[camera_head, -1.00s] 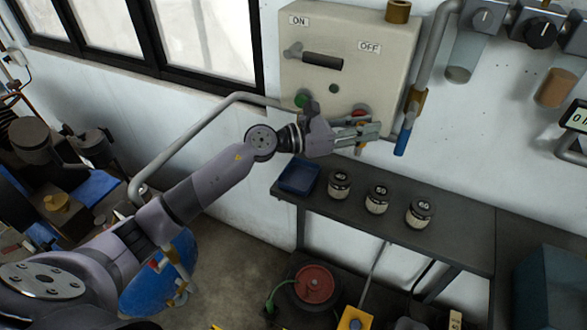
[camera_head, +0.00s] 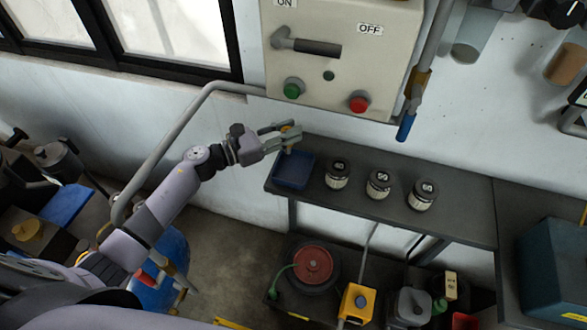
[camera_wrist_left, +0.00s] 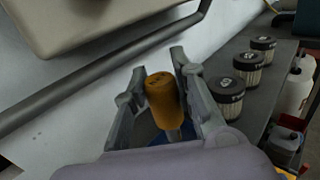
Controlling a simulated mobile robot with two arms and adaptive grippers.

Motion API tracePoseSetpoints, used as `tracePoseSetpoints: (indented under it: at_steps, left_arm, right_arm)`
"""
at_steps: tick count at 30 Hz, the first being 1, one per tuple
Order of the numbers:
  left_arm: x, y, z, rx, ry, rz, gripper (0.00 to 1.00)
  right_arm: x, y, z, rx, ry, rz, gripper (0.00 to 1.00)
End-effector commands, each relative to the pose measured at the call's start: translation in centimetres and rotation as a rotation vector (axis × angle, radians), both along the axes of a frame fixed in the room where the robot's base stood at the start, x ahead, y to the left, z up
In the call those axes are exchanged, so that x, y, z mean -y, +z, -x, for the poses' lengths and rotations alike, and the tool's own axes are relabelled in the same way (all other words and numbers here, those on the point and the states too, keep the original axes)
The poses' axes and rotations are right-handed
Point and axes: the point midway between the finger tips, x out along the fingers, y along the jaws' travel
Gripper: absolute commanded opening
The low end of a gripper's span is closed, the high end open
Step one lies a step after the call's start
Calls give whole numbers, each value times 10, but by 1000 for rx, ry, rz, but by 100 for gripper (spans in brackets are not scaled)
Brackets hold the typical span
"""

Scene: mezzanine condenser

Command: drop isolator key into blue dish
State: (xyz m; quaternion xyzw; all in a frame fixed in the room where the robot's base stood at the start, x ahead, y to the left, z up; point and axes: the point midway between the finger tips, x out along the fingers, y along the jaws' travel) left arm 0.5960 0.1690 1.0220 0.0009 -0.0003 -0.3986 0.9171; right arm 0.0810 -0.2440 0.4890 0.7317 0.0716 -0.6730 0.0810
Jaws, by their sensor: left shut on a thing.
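The isolator key (camera_head: 287,129) has an orange, knob-like head. In the left wrist view the key (camera_wrist_left: 162,92) sits between the two fingers, with a grey shank below its head. My left gripper (camera_head: 284,137) is shut on it and holds it above the back part of the blue dish (camera_head: 292,184). The dish is a square, shallow tray at the left end of the dark bench. In the left wrist view, only a small blue patch of the dish (camera_wrist_left: 158,138) shows behind the fingers. My right gripper is not in view.
Three dark-lidded jars (camera_head: 338,175) stand in a row on the bench (camera_head: 455,197), right of the dish. A control panel (camera_head: 345,75) with a green and a red button hangs above. A grey pipe (camera_head: 160,150) runs along the wall behind my left arm.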

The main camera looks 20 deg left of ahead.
Motion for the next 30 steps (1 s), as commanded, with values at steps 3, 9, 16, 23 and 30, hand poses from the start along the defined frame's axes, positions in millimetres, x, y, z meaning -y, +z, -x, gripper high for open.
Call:
tracePoseSetpoints:
  at_steps: [3, 9, 16, 23, 30]
  left_arm:
    - [0, -18, 0, -2, 1, 2, 0]
    - [0, -39, 0, -1, 0, 1, 0]
    - [0, -43, 0, 0, 0, 0, 0]
    - [0, -42, 0, 0, 0, 0, 31]
    - [0, -42, 0, -1, 0, -1, 47]
  right_arm:
    - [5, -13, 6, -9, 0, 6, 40]
    - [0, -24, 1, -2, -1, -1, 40]
    - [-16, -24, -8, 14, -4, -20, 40]
    - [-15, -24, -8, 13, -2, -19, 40]
    - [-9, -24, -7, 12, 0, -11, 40]
